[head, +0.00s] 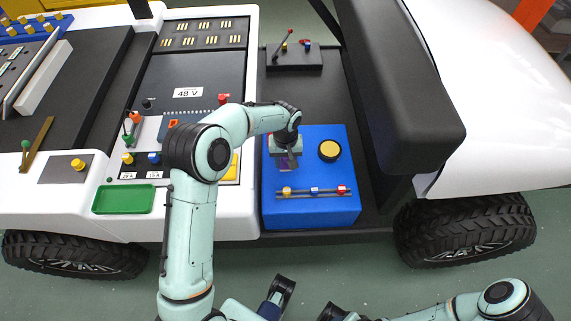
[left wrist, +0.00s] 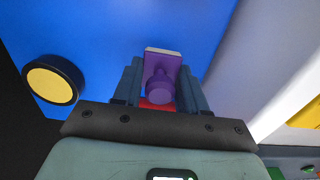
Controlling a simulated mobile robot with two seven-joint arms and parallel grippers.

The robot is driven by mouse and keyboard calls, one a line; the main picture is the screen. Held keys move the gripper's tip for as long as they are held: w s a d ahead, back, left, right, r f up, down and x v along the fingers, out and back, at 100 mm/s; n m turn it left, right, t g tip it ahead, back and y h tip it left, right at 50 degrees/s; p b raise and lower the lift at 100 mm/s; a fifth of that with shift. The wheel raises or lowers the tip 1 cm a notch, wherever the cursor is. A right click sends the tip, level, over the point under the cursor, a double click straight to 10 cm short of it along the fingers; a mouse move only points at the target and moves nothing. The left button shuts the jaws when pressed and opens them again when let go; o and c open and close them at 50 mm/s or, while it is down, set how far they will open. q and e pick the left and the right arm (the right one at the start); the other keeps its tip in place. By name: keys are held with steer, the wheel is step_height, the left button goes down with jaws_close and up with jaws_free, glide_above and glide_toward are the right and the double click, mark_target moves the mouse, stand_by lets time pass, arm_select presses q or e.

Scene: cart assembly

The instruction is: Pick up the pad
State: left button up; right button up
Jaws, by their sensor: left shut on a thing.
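I take the pad to be the purple piece (left wrist: 159,84), with a round knob and a pale edge, that shows in the left wrist view. My left gripper (left wrist: 161,72) is shut on it, one finger on each side. In the head view the left gripper (head: 286,158) points down over the left part of the blue box (head: 312,209), and a little purple shows at its fingers. A small red part (left wrist: 157,105) shows behind the purple piece. I cannot tell whether the purple piece touches the box.
On the blue box are a yellow-topped black button (head: 330,150) and a bar with coloured knobs (head: 313,191). A black seat (head: 400,90) rises close on the right. A lever block (head: 294,57) stands behind. A green tray (head: 124,199) lies left.

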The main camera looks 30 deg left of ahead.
arm_select(q)
step_height(320, 180, up, 17)
steer(key=p, duration=0.2)
steer(key=shift+f, duration=0.15)
arm_select(e)
steer(key=shift+s+r, duration=0.4)
steer(key=shift+r, duration=0.45)
